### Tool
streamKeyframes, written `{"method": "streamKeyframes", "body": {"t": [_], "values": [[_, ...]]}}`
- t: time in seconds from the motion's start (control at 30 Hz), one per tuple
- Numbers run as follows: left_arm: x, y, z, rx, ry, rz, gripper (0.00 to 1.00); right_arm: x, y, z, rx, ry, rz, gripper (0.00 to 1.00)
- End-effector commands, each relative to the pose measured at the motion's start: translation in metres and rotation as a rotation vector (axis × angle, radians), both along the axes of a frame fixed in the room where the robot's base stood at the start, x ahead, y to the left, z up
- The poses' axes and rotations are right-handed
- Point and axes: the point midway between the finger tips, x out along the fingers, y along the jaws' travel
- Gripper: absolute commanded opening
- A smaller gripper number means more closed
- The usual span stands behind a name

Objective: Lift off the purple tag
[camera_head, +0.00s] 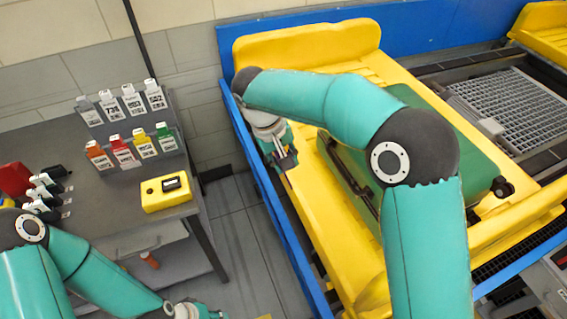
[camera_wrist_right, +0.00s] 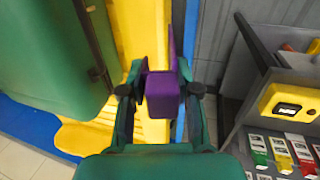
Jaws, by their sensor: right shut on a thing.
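The purple tag (camera_wrist_right: 163,95) is between the fingers of my right gripper (camera_wrist_right: 160,100) in the right wrist view, and the gripper is shut on it. The tag is over the yellow tray's edge, with a visible gap to the green suitcase (camera_wrist_right: 55,60). In the head view my right gripper (camera_head: 285,158) is over the tray's left edge, and the tag cannot be made out there. The suitcase (camera_head: 455,145) lies in the yellow tray (camera_head: 300,47), partly behind my right arm. My left gripper (camera_head: 197,310) is at the bottom edge, too cut off to read.
A grey table (camera_head: 60,140) at left holds a rack of coloured tags (camera_head: 125,150) and a yellow device (camera_head: 166,194). The blue conveyor side rail (camera_head: 245,145) runs beside the tray. Floor shows between table and conveyor.

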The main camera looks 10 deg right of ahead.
Motion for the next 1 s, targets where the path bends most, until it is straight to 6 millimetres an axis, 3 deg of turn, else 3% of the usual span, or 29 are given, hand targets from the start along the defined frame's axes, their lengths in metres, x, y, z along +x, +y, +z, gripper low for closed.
{"method": "streamKeyframes", "body": {"t": [0.53, 0.87, 1.0], "values": [[0.000, 0.000, 0.000, 0.000, 0.000, 0.000, 0.40, 0.000, 0.001, 0.031, 0.001, -0.002, 0.001, 0.00], [0.000, 0.000, 0.000, 0.000, 0.000, 0.000, 0.40, 0.000, 0.000, 0.032, 0.001, -0.001, 0.000, 0.00], [0.000, 0.000, -0.003, 0.000, 0.000, 0.000, 0.40, 0.001, -0.007, 0.019, -0.003, 0.001, -0.013, 0.00]]}}
